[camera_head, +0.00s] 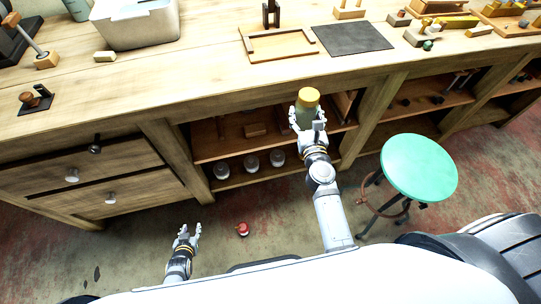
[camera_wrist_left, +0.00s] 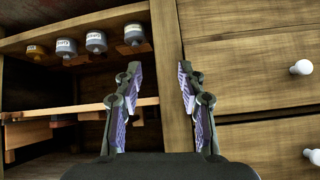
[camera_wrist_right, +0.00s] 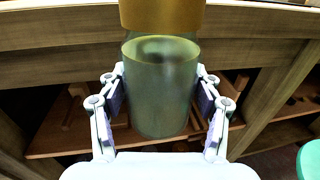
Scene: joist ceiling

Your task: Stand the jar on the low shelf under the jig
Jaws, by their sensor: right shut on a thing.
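The jar (camera_head: 306,116) is greenish and see-through, with a yellow lid (camera_head: 308,96). My right gripper (camera_head: 308,122) is shut around its body and holds it upright in front of the bench's front edge. In the right wrist view the jar (camera_wrist_right: 160,90) stands between both fingers. A wooden board with raised strips (camera_head: 280,46), which looks like the jig, lies on the bench top. Below it is an open bay with a middle shelf (camera_head: 215,151) and a low shelf (camera_head: 240,182). My left gripper (camera_head: 188,232) is open and empty, low in front of the drawers.
Several small labelled jars (camera_head: 251,162) stand on the low shelf. Wood blocks (camera_head: 255,130) lie on the middle shelf. A green stool (camera_head: 418,167) stands close right of my right arm. A red item (camera_head: 243,229) lies on the floor. Bench posts (camera_head: 170,150) bound the bay.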

